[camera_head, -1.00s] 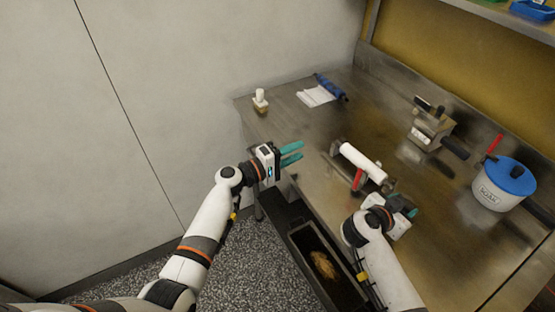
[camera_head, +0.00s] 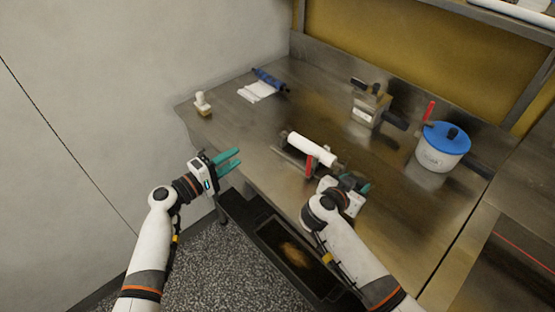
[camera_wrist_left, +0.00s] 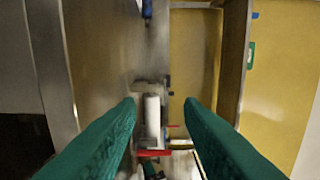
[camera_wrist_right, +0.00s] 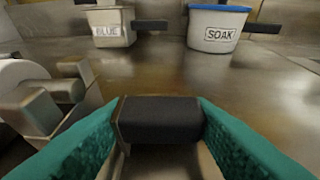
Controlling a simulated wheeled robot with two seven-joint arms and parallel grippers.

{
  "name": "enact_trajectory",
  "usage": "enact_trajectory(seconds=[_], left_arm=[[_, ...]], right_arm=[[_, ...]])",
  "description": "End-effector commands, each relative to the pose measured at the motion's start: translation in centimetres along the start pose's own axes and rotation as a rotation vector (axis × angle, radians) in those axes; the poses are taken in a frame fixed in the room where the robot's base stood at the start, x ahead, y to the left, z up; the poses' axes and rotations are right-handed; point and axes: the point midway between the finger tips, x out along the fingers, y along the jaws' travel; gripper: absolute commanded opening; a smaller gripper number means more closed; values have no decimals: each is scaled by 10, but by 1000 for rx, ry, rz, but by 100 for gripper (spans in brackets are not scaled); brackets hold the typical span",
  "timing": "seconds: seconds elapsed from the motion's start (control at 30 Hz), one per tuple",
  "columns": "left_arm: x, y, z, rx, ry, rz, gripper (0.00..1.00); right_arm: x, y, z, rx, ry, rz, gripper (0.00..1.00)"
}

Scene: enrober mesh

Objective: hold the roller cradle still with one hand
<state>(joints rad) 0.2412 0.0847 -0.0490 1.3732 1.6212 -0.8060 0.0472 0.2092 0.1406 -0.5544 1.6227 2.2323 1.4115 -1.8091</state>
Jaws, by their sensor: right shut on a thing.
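The roller cradle (camera_head: 283,155) stands on the steel table with a white roller (camera_head: 312,148) lying in it and a red upright part (camera_head: 309,165) at its near side. My right gripper (camera_head: 354,184) is at the cradle's right end. In the right wrist view its teal fingers are shut on a dark grip (camera_wrist_right: 160,118), with a metal post of the cradle (camera_wrist_right: 62,90) to the left. My left gripper (camera_head: 232,160) is open and empty, in front of the table's left part and apart from the cradle. The left wrist view shows the roller (camera_wrist_left: 153,112) between and beyond its fingers.
A grey box labelled BLUE (camera_wrist_right: 110,27) and a blue-lidded SOAK pot (camera_wrist_right: 215,30) stand behind. A blue roll (camera_head: 270,79), white sheets (camera_head: 257,91) and a white-topped stamp-like object (camera_head: 202,104) lie far left. A dark trough (camera_head: 262,228) runs along the table front.

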Motion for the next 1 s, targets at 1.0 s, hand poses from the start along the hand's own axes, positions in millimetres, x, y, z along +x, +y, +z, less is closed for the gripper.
enact_trajectory(seconds=[1.0], left_arm=[[110,-83,-143,1433,1013,834,34]], right_arm=[[0,0,0,0,0,0,11]])
